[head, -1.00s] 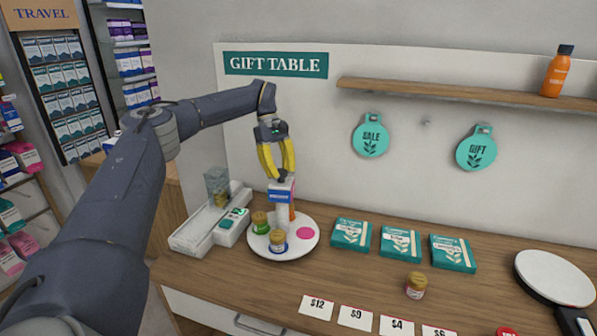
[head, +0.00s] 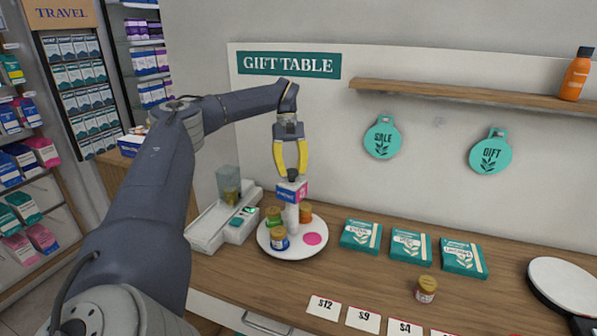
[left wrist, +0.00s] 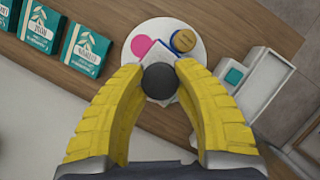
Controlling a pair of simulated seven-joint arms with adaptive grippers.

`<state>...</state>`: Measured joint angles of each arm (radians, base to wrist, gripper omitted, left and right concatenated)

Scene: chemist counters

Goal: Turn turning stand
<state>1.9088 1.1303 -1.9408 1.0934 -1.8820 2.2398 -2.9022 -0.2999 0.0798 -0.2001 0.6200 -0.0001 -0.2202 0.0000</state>
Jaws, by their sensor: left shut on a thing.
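The turning stand is a white round plate (head: 265,243) with a central post and a small blue, white and pink sign block (head: 292,191) topped by a dark knob (head: 293,174). My left gripper (head: 291,172) points down from above, its yellow fingers shut on the knob, which also shows between the fingertips in the left wrist view (left wrist: 161,81). On the plate stand a blue jar (head: 279,239) in front, a green jar (head: 273,218) at left, an orange jar (head: 305,213) behind right, and a flat pink disc (head: 313,239). My right gripper is out of view.
A white tray (head: 205,228) with a clear box lies close left of the stand. Teal boxes (head: 360,237) lie to its right. A small jar (head: 426,289) and price cards (head: 363,319) are nearer the front. A shelf (head: 450,95) is on the wall.

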